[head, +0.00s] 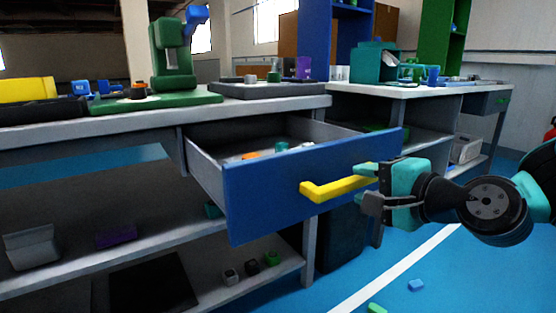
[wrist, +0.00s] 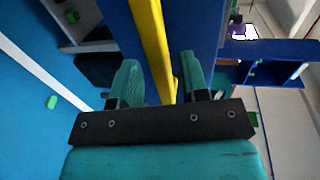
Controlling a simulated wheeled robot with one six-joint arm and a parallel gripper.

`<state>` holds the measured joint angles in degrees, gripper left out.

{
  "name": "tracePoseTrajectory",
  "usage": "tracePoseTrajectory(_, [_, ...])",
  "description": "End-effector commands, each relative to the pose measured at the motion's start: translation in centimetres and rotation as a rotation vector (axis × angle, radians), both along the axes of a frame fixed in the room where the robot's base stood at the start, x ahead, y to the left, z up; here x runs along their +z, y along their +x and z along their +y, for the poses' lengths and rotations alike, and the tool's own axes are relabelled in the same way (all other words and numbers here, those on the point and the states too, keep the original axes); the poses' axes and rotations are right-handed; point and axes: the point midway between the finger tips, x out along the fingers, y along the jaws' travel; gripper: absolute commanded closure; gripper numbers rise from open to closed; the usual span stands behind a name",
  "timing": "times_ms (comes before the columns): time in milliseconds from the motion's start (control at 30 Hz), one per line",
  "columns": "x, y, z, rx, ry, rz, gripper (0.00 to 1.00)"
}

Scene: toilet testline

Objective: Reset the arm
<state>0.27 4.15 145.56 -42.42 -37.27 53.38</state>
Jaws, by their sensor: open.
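My gripper (head: 368,186) is at the right end of the yellow handle (head: 328,189) of a blue-fronted drawer (head: 265,185). The drawer is pulled out and holds small items. In the wrist view the gripper (wrist: 160,85) has its two teal fingers apart, and the yellow handle (wrist: 150,35) runs between them. The fingers look spread, with space beside the handle. My arm reaches in from the right side of the head view.
A workbench (head: 120,121) with a green machine (head: 170,55) stands above the drawer. Lower shelves (head: 150,253) hold small parts. A second bench (head: 420,91) stands behind.

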Motion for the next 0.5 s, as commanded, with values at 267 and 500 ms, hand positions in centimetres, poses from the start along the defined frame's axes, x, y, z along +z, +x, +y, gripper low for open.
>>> tracePoseTrajectory(267, [0.1, 1.6, 1.2, 0.008, 0.002, 0.005, 0.59])
tracePoseTrajectory(500, [-0.4, 2.3, 1.5, 0.001, 0.001, 0.003, 0.59])
